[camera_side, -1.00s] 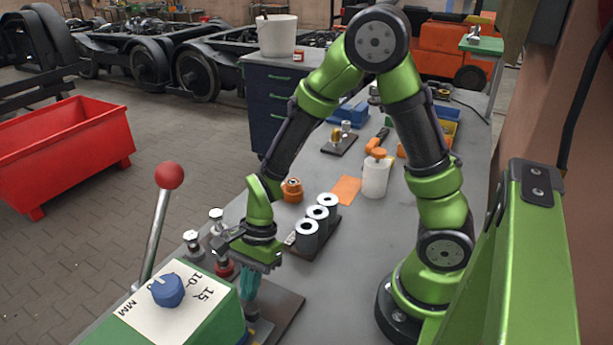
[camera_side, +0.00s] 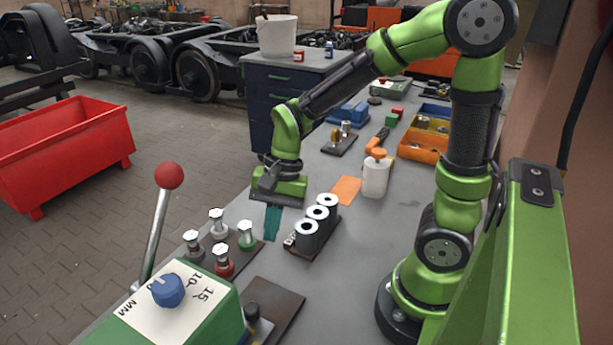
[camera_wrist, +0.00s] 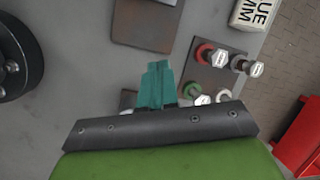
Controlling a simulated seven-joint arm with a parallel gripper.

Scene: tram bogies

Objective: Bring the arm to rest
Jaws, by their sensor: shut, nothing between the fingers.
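My gripper (camera_side: 272,222) has teal fingers that are closed together and empty. In the side view it hangs above the grey bench, between the plate of bolts and the black cylinders, with its fingers pointing down. In the wrist view the shut fingers (camera_wrist: 155,85) point toward the dark brown plate (camera_wrist: 147,22). My green arm is bent, with its elbow high at the upper right of the side view.
A plate with several bolts (camera_side: 222,262) stands left of my gripper. Black cylinders with white tops (camera_side: 317,213) stand close on its right. A lever with a red knob (camera_side: 169,176) rises at the front left. A white bottle (camera_side: 375,178) stands farther back.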

